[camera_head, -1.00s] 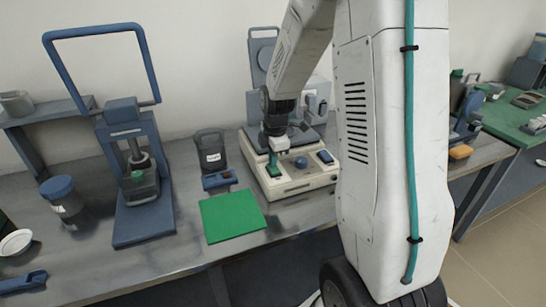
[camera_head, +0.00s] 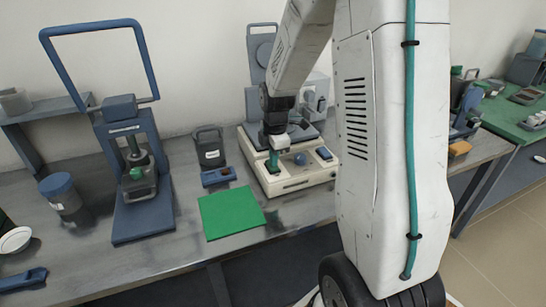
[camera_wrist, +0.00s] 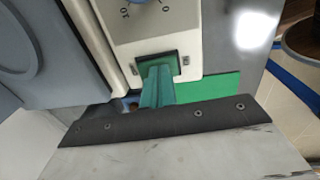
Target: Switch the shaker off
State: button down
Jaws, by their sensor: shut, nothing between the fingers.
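The shaker (camera_head: 299,181) is a cream box with a grey platform on top, standing on the bench at centre. Its front panel carries a blue knob (camera_head: 300,159), which also shows at the top of the wrist view (camera_wrist: 138,2), and a blue part (camera_head: 324,154) to the right. My gripper (camera_head: 273,160) is at the left of the panel, its teal fingers closed together and empty. In the wrist view my fingertips (camera_wrist: 158,70) are over a green switch (camera_wrist: 146,62) in a dark frame. They cover much of it, so contact and the switch's tilt cannot be told.
A green mat (camera_head: 231,212) lies in front of the shaker on the left. A small blue tray (camera_head: 218,177) and a dark jug (camera_head: 209,150) stand left of it. A blue press (camera_head: 142,185) stands further left. My arm hides the bench to the right.

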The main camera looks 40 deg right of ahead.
aim_at(276, 169)
notch_tip(276, 169, up, 14)
jog(key=s, duration=0.2)
jog(key=shift+a, duration=0.3)
jog(key=s+a+r+m, duration=0.2)
jog(key=s+a+m, duration=0.5)
jog(key=s, duration=0.5)
jog(key=s+a+r+m, duration=0.2)
jog(key=s+a+m, duration=0.6)
jog(key=s, duration=0.4)
jog(key=shift+s+a+r, duration=0.15)
jog(key=shift+s+a, duration=0.05)
jog(key=shift+a, duration=0.25)
